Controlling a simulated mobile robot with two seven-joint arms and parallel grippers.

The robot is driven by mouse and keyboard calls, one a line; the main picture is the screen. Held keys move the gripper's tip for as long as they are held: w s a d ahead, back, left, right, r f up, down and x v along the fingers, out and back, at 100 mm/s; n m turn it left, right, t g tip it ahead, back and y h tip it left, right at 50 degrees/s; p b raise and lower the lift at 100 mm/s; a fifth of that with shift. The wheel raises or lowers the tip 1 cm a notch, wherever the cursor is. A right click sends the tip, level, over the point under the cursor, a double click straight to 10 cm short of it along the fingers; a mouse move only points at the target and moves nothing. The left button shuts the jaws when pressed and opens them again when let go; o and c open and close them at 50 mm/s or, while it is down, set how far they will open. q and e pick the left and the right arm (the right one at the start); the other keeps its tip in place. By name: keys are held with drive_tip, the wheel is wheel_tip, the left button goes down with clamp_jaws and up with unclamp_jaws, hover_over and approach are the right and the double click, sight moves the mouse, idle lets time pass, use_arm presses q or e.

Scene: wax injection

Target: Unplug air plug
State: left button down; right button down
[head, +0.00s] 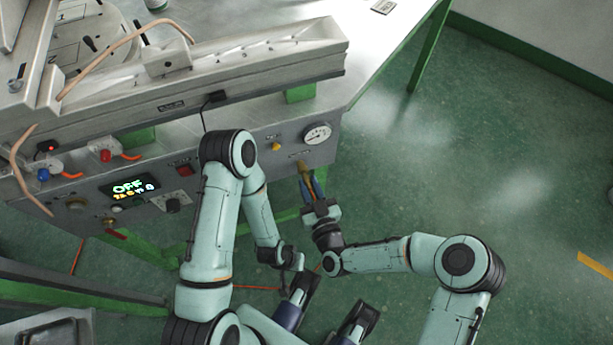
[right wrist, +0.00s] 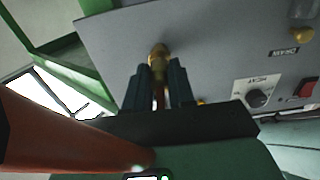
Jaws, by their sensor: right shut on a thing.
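The air plug (right wrist: 159,97) is a thin reddish-brown piece in the right wrist view, between the dark fingers of my right gripper (right wrist: 161,78). The fingers are shut on it. Just beyond their tips is a brass fitting (right wrist: 158,54) on the grey panel. In the head view the brass fitting (head: 303,168) is at the panel's lower right, and my right gripper (head: 313,186) reaches up to it from below. I cannot tell how deep the plug sits in the fitting. My left arm folds across the middle; its fingers are not clear.
A thick orange hose (right wrist: 60,140) crosses close to the right wrist camera. Green table legs (head: 428,45) stand behind.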

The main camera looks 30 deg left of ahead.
sight(311, 190)
use_arm(q)
drive_tip(key=shift+r, duration=0.25)
use_arm(e)
drive_tip(key=shift+v, duration=2.35)
